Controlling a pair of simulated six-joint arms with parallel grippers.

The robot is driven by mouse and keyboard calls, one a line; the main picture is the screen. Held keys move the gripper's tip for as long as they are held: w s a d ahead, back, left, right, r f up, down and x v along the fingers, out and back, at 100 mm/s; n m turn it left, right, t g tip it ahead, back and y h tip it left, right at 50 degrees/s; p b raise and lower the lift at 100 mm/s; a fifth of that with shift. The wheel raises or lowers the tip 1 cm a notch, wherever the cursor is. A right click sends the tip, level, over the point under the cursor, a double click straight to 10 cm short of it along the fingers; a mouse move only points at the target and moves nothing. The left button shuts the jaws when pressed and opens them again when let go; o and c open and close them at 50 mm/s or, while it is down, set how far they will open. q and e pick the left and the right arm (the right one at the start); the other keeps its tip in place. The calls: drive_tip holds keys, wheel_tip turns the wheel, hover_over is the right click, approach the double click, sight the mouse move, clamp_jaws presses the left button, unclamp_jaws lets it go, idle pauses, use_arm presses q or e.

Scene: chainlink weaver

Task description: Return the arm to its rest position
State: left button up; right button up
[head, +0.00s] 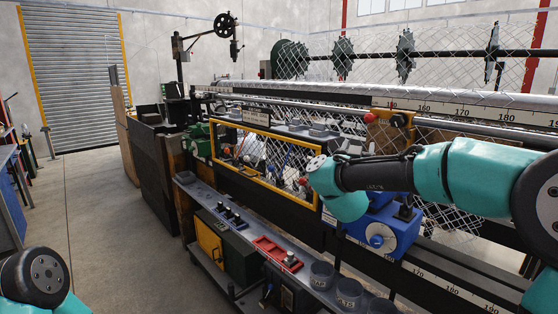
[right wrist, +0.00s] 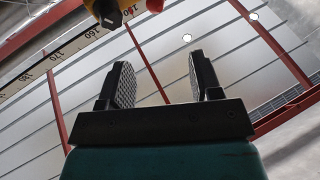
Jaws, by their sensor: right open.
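My right arm (head: 440,172) comes in from the right in the head view and reaches left in front of the machine. Its wrist (head: 343,203) is in front of the yellow-framed mesh guard's right end. The fingers cannot be made out in the head view. In the right wrist view my right gripper (right wrist: 163,78) is open, with two dark, ribbed fingers apart and nothing between them. Roof panels and red beams show behind them. My left arm (head: 35,280) shows only as a joint at the bottom left; its gripper is out of view.
The chainlink machine has a yellow-framed guard (head: 236,122), a blue gearbox (head: 388,236) and a yellow carriage (head: 386,132) with a red knob close to my right arm. The carriage also shows in the right wrist view (right wrist: 102,8). A red tray (head: 272,250) and grey cups line the shelf.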

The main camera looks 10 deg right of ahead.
drive_tip(key=w+a+f+n+g+y, duration=0.15)
drive_tip(key=f+y, duration=0.25)
drive_tip(key=f, duration=0.5)
drive_tip(key=w+a+f+n+y, duration=0.2)
drive_tip(key=a+f+y, duration=0.1)
drive_tip(key=f, duration=0.6)
drive_tip(key=w+a+f+n+g+y, duration=0.15)
drive_tip(key=f+y, duration=0.25)
drive_tip(key=f, duration=0.6)
drive_tip(key=s+a+f+g+y, duration=0.1)
drive_tip(key=s+f+g, duration=0.15)
drive_tip(key=f, duration=0.45)
drive_tip(key=s+a+f+n+g+y, duration=0.1)
drive_tip(key=s+f, duration=0.3)
drive_tip(key=f, duration=0.3)
drive_tip(key=s+a+f+g+y, duration=0.1)
drive_tip(key=s+f+g, duration=0.15)
drive_tip(key=f, duration=0.45)
drive_tip(key=s+a+f+g+y, duration=0.1)
drive_tip(key=s+f+g, duration=0.3)
drive_tip(key=s+f, duration=0.4)
drive_tip(key=s+a+f+g+y, duration=0.2)
drive_tip(key=s+f+g, duration=0.2)
drive_tip(key=s+f, duration=0.5)
drive_tip(key=s, duration=0.7)
drive_tip(key=shift+f+m, duration=0.25)
drive_tip(key=shift+m, duration=0.05)
